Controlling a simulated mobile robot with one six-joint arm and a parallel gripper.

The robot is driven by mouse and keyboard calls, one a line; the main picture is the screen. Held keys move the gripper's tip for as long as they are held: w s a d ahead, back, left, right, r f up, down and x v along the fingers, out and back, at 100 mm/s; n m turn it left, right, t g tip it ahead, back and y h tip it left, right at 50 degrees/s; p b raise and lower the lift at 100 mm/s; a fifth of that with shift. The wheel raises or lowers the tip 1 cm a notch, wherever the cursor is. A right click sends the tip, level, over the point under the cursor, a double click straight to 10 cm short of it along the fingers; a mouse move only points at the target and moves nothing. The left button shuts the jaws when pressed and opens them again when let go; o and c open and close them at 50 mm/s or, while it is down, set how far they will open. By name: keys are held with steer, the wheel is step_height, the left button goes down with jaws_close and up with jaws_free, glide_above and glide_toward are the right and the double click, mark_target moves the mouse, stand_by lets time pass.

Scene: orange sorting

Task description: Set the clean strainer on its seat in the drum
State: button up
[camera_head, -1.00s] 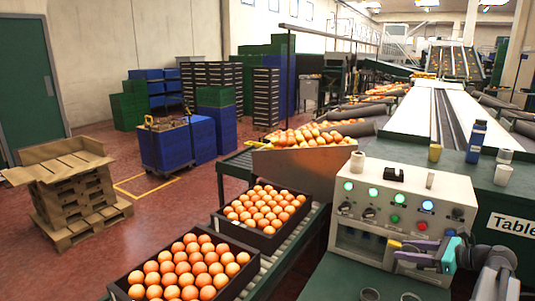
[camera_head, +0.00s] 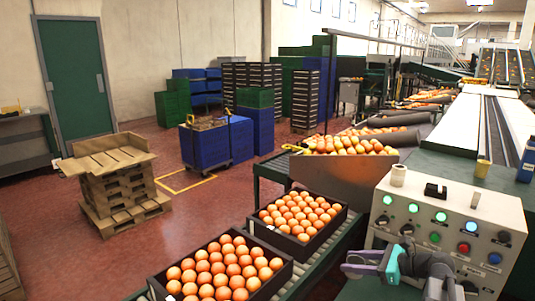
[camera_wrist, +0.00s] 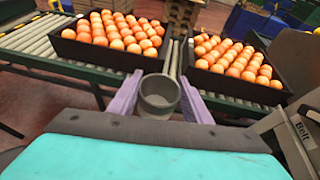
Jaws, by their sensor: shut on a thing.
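My gripper (camera_head: 362,262) has purple fingers and a teal body, low in front of the control box in the head view. In the wrist view my gripper (camera_wrist: 160,84) is shut on a grey, round, cup-shaped piece, which I take for the strainer (camera_wrist: 158,100). It sits upright between the two fingers, with its open rim facing up. The strainer cannot be made out in the head view. I cannot identify the drum or its seat in either view.
A control box (camera_head: 450,230) with lit buttons stands beside my gripper. Black crates of oranges (camera_head: 300,215) rest on a roller conveyor (camera_head: 318,268). Red floor is open at left.

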steer(key=a+p, duration=0.1)
steer(key=a, duration=0.9)
steer(key=shift+s+a+f, duration=0.15)
steer(key=shift+s+f, duration=0.05)
steer(key=shift+s, duration=0.2)
